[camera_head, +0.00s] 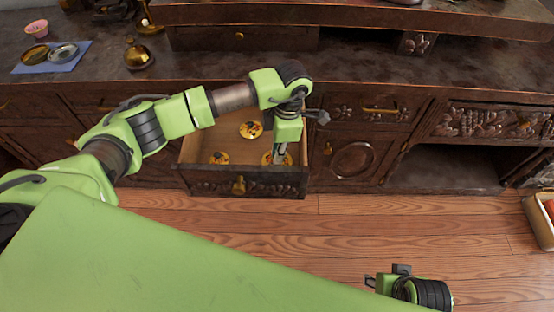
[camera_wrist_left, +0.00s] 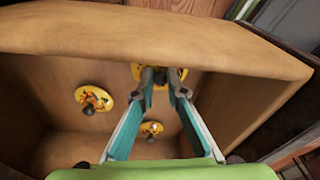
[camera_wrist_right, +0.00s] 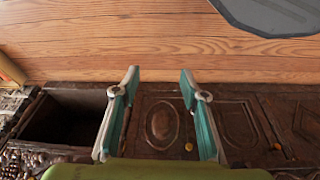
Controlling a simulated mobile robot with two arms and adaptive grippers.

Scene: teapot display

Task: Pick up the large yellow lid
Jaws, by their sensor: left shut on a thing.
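Several round yellow lids with dark patterns lie in the open wooden drawer. One yellow lid (camera_head: 267,159) is at the drawer's front right corner, and my left gripper (camera_head: 283,154) reaches down onto it. In the left wrist view the fingertips close on this lid's knob (camera_wrist_left: 163,77) near the drawer wall; the fingers partly cover the lid. A second lid (camera_head: 251,129) lies toward the back, and a third lid (camera_head: 219,158) lies at the front left. My right gripper (camera_head: 385,278) hangs low over the floor; its fingers (camera_wrist_right: 159,85) are apart and empty.
The drawer's front panel (camera_head: 215,187) and walls close around the left gripper. The dark counter (camera_head: 190,65) above holds a brass pot (camera_head: 138,54), a blue mat (camera_head: 28,67) with small dishes, and a pink cup (camera_head: 37,28). The wooden floor (camera_head: 420,225) ahead is clear.

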